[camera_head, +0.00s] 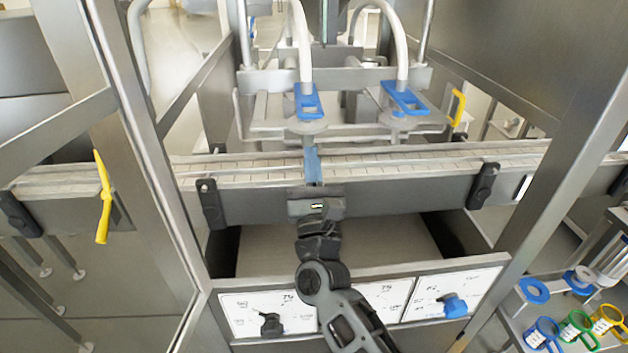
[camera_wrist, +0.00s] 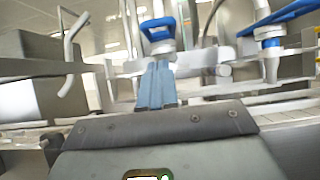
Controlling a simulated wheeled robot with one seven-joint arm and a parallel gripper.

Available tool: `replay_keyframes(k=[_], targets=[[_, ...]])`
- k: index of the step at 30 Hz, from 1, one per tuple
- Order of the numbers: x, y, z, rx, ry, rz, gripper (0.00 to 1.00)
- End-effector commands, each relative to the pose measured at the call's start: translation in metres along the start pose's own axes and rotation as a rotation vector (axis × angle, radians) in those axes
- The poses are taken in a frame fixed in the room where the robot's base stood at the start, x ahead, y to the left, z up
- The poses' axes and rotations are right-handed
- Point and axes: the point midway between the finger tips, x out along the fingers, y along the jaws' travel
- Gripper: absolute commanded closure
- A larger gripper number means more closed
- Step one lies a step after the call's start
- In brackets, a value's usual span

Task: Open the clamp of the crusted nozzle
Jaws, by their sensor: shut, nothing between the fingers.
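Two nozzles with blue clamps hang side by side under white hoses. The left blue clamp (camera_head: 308,101) is straight ahead of my gripper, and it also shows in the wrist view (camera_wrist: 157,29). The right blue clamp (camera_head: 405,98) lies at an angle, and its nozzle hangs to the right in the wrist view (camera_wrist: 270,48). I cannot tell which nozzle is crusted, or whether either clamp is open. My gripper (camera_head: 311,152) has blue fingers, shut and empty, just in front of and below the left nozzle. In the wrist view the fingertips (camera_wrist: 158,64) appear right below the left clamp; contact is unclear.
A conveyor rail (camera_head: 430,168) crosses below the nozzles, under my gripper. A yellow handle (camera_head: 458,107) stands right of the nozzles, and a yellow lever (camera_head: 103,198) is at far left. Metal posts flank the opening. A control panel (camera_head: 380,301) is in front.

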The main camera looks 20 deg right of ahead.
Motion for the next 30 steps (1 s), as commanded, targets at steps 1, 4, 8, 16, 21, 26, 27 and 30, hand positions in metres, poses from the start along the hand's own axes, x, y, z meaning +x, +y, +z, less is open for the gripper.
replay_keyframes(k=[1,4,8,16,21,26,27,30], targets=[[0.011,0.000,0.003,-0.001,0.000,-0.003,1.00],[0.021,0.000,0.017,0.000,0.000,0.000,1.00],[0.029,0.000,0.025,0.000,0.000,0.000,1.00],[0.033,0.000,0.028,-0.001,0.000,0.000,1.00],[0.033,0.000,0.028,-0.001,0.000,0.000,1.00],[0.035,0.000,0.028,-0.001,0.000,0.000,1.00],[0.036,0.001,0.029,0.000,-0.001,0.000,1.00],[0.042,0.002,0.030,-0.001,-0.001,0.000,1.00]])
